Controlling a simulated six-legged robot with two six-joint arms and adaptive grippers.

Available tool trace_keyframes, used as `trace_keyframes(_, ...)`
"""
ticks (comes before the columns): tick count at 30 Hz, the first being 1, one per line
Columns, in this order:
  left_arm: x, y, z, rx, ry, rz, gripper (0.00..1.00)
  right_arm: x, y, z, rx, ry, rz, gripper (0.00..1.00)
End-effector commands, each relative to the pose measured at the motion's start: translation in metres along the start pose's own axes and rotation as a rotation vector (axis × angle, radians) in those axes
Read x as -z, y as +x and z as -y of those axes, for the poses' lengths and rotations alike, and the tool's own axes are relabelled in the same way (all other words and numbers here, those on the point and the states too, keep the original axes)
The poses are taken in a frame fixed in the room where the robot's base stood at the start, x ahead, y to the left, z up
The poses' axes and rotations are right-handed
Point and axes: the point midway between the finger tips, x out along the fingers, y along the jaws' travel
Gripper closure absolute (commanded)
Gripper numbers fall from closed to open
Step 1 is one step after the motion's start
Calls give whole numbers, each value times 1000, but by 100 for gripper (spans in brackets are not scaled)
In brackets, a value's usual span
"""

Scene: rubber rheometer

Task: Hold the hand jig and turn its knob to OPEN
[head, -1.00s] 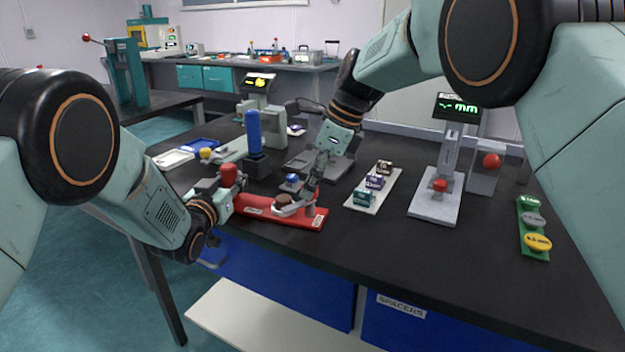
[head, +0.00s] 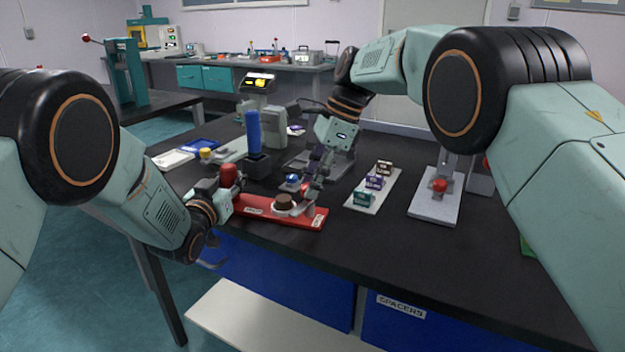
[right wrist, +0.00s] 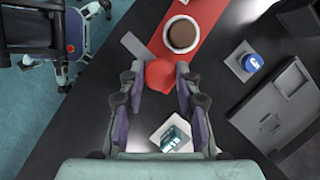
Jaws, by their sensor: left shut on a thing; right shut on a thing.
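The hand jig is a red plate (head: 268,209) lying near the table's front edge, with a small label towards each end. The labels are too small to read. A brown disc (head: 284,201) sits in a pale ring on the plate; it also shows in the right wrist view (right wrist: 182,34). My left gripper (head: 226,196) is shut on the upright red handle (head: 228,175) at the plate's left end. A grey bar (right wrist: 134,46) shows beside the knob.
A blue button box (head: 292,181) stands behind the jig. A white rack (head: 372,189) of labelled blocks lies to the right, close to my right gripper. A blue-handled device (head: 254,135) stands behind left, and a gauge stand (head: 435,207) further right.

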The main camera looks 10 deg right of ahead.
Motion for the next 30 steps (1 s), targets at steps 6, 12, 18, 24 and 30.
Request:
trace_keyframes(6, 1, 0, -2, -5, 2, -2, 100, -1, 1, 2, -39, -103, 1, 99)
trace_keyframes(12, 1, 0, -2, -6, 2, -2, 100, -2, 1, 2, -66, -170, 2, 99)
trace_keyframes(18, 1, 0, -2, -6, 3, -2, 100, -2, 1, 2, -81, -206, 1, 99)
trace_keyframes(24, 1, 0, -2, -6, 3, -2, 100, -2, 0, 1, -87, -220, 0, 99)
trace_keyframes(30, 1, 0, -2, -6, 3, -2, 100, -2, 0, 1, -88, -220, 0, 99)
